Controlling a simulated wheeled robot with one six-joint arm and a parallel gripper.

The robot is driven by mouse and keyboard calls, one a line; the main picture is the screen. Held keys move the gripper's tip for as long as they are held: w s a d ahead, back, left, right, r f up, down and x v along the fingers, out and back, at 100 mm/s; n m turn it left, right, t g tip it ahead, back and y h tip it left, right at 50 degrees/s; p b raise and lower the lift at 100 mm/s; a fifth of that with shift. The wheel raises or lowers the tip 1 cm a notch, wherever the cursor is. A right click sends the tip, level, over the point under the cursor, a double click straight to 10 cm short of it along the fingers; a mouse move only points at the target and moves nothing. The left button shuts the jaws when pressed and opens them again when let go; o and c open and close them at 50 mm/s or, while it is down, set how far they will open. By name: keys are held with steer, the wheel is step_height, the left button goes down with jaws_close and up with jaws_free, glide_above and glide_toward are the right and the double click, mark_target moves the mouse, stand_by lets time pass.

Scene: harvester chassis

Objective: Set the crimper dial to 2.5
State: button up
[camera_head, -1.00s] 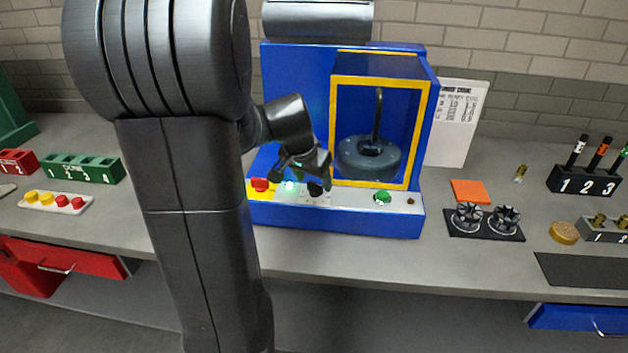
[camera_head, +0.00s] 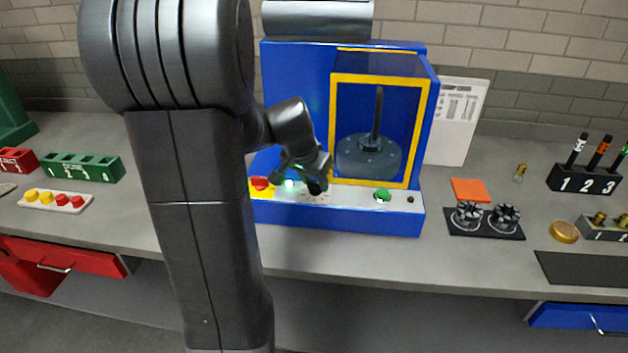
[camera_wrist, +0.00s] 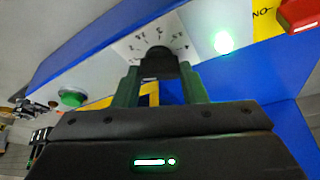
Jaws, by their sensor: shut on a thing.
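The crimper (camera_head: 290,75) is a blue machine with a yellow-framed guard, standing on the bench. Its black dial (camera_wrist: 158,58) sits on a white scale plate (camera_wrist: 135,42) on the front panel, with marks around it too small to read surely. My gripper (camera_wrist: 158,80) is shut on the dial, with a green finger at each side of it. In the head view my gripper (camera_head: 312,183) covers most of the dial, and the pointer setting cannot be read there.
Left of the dial on the panel are a lit green lamp (camera_head: 289,184) and a red button (camera_head: 260,183) on yellow. A green button (camera_head: 383,195) is to the right. A black holder with two dies (camera_head: 485,220) lies on the bench at right.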

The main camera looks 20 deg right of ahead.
steer(key=shift+f, duration=0.1)
steer(key=m+b, duration=0.2)
steer(key=shift+w+f+g+h+b, duration=0.1)
steer(key=shift+g+h+b, duration=0.2)
steer(key=shift+b, duration=0.1)
steer(key=m+g+b, duration=0.1)
steer(key=m+b, duration=0.1)
steer(key=m, duration=0.1)
steer(key=shift+w, duration=0.1)
steer(key=m+g+b, duration=0.1)
steer(key=m, duration=0.2)
steer(key=shift+g, duration=0.3)
steer(key=shift+w+r+m+g+b, duration=0.15)
steer(key=shift+m+g, duration=0.1)
steer(key=shift+m, duration=0.65)
steer(key=shift+s+r+m+g+b, duration=0.15)
steer(key=shift+m+g, duration=0.1)
steer(key=shift+m, duration=0.65)
steer(key=shift+w+m, duration=0.1)
steer(key=shift+m, duration=0.2)
steer(key=o, duration=1)
